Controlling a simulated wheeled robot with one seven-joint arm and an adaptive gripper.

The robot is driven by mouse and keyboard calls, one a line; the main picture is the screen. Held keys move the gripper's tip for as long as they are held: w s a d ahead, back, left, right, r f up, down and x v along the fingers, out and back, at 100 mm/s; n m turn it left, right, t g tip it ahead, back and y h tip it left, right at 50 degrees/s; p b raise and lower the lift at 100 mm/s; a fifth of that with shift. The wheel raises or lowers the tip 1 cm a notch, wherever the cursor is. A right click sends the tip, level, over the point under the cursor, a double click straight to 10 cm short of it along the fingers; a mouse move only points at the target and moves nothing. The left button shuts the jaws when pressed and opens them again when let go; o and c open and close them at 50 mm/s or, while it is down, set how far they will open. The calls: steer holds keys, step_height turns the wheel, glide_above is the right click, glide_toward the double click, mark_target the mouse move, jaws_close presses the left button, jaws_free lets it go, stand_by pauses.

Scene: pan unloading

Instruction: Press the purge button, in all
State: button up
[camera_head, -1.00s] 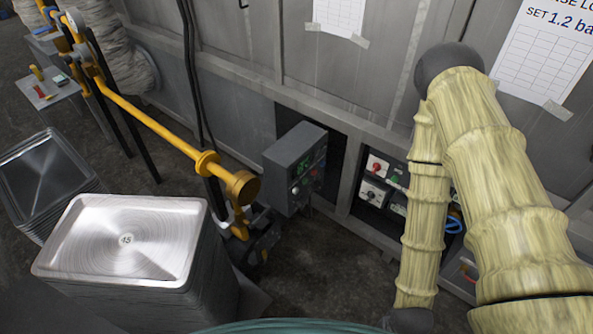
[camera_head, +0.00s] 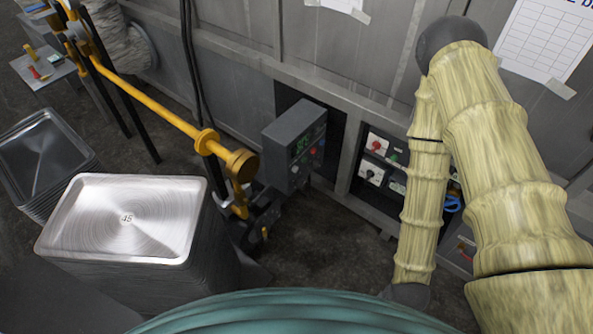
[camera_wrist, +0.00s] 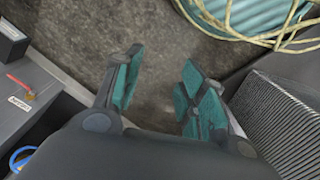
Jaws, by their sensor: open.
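I cannot read which control is the purge button. In the head view the gripper is out of sight.
A yellow rail (camera_head: 165,116) with a round end runs close left of the control box. A stack of metal pans (camera_head: 60,243) stands at the lower left, with a darker stack (camera_head: 42,150) behind. Open floor (camera_head: 320,240) lies below the control box.

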jaws_close()
stand_by(1.1)
